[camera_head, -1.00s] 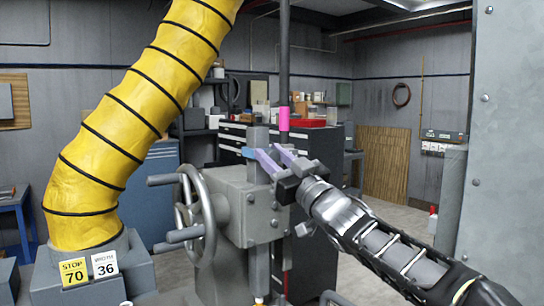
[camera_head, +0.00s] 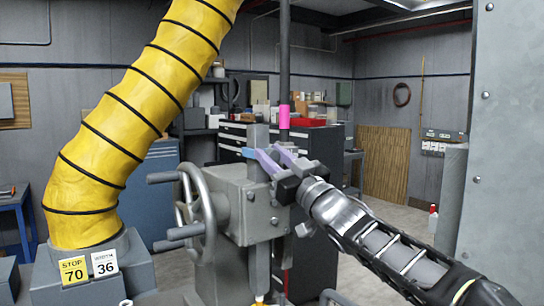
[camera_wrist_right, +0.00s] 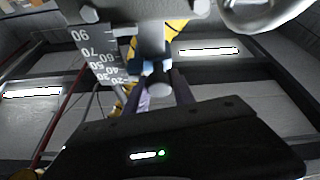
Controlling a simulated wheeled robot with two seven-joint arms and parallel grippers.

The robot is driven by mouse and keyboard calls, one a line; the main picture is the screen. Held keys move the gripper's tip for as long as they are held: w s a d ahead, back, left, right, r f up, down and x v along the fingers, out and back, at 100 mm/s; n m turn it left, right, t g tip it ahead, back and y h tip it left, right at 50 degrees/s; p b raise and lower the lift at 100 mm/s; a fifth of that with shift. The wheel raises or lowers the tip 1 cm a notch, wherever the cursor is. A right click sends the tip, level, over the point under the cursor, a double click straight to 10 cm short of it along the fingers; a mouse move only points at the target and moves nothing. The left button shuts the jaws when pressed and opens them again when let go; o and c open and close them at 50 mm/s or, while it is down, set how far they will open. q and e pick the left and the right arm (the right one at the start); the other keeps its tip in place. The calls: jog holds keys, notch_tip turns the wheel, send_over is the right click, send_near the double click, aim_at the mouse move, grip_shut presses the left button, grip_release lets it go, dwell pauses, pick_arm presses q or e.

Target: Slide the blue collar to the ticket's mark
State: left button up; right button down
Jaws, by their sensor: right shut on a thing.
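The blue collar (camera_head: 248,152) sits on the grey upright post of the machine, small and partly hidden in the head view. It also shows in the right wrist view (camera_wrist_right: 139,72), between my fingertips. My right gripper (camera_head: 268,160) has purple fingers and is shut on the blue collar. A scale (camera_wrist_right: 100,57) with numbers such as 90, 70 and 50 runs beside the collar; its exact reading is not clear. A yellow ticket (camera_head: 74,271) reads STOP 70, and a white ticket (camera_head: 105,263) reads WIDTH 36. My left gripper is not in view.
A handwheel (camera_head: 197,215) stands on the machine left of the post. A dark rod with a pink band (camera_head: 284,118) rises behind my right gripper. A thick yellow hose (camera_head: 130,120) fills the left, and a grey metal panel (camera_head: 508,130) bounds the right.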

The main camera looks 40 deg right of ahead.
notch_tip(320, 180, down, 4)
jog(key=shift+b, duration=1.15)
jog(key=c, duration=1.1)
grip_release()
jog(key=shift+r, duration=0.1)
jog(key=shift+s, duration=0.1)
jog(key=b+v, duration=0.2)
jog(key=v, duration=0.5)
jog(key=shift+s, duration=0.3)
